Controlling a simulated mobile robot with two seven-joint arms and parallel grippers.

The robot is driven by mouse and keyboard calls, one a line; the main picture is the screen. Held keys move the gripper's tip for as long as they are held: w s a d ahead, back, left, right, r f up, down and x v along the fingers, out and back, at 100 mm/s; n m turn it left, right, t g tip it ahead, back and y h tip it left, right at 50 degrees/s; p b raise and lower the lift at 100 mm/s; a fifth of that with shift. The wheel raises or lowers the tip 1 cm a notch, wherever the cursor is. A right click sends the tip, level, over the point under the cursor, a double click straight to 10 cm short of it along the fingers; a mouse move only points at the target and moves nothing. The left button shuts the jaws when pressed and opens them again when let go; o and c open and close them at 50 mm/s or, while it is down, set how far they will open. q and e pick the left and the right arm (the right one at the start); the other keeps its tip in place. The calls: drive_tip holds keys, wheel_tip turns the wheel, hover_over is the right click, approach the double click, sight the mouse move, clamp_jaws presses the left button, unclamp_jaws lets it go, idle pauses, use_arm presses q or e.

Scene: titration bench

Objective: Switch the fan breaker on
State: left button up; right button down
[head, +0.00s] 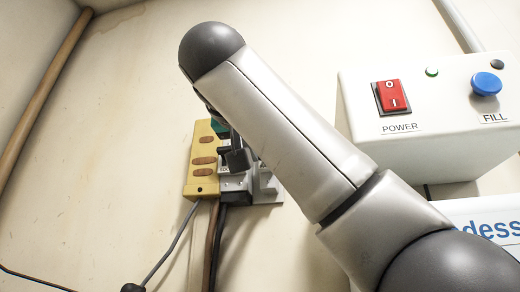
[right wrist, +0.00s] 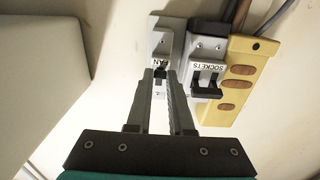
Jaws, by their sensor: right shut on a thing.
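The fan breaker (right wrist: 161,34) is a grey plate with a FAN label on the wall in the right wrist view. My right gripper (right wrist: 160,74) is at its dark lever, with the two fingertips on either side of it and shut on it. The fingers hide most of the lever, so I cannot tell its position. In the head view my right arm covers much of the breakers, and only part of the dark right gripper (head: 236,152) shows past it. My left gripper is not in view.
The SOCKETS breaker (right wrist: 208,48), with a black lever, stands close beside the fan breaker. A yellow strip (right wrist: 240,85) with brown ovals is beyond it. Cables (head: 215,245) hang below. A white box (head: 425,150) with a red POWER switch and blue FILL button is at right.

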drive_tip(key=shift+r, duration=0.1)
drive_tip(key=shift+s+r+g, duration=0.15)
drive_tip(key=shift+r+g, duration=0.25)
drive_tip(key=shift+g, duration=0.1)
idle(0.3)
drive_tip(key=c, duration=0.8)
unclamp_jaws()
drive_tip(key=shift+f, duration=0.1)
drive_tip(key=shift+d, duration=0.1)
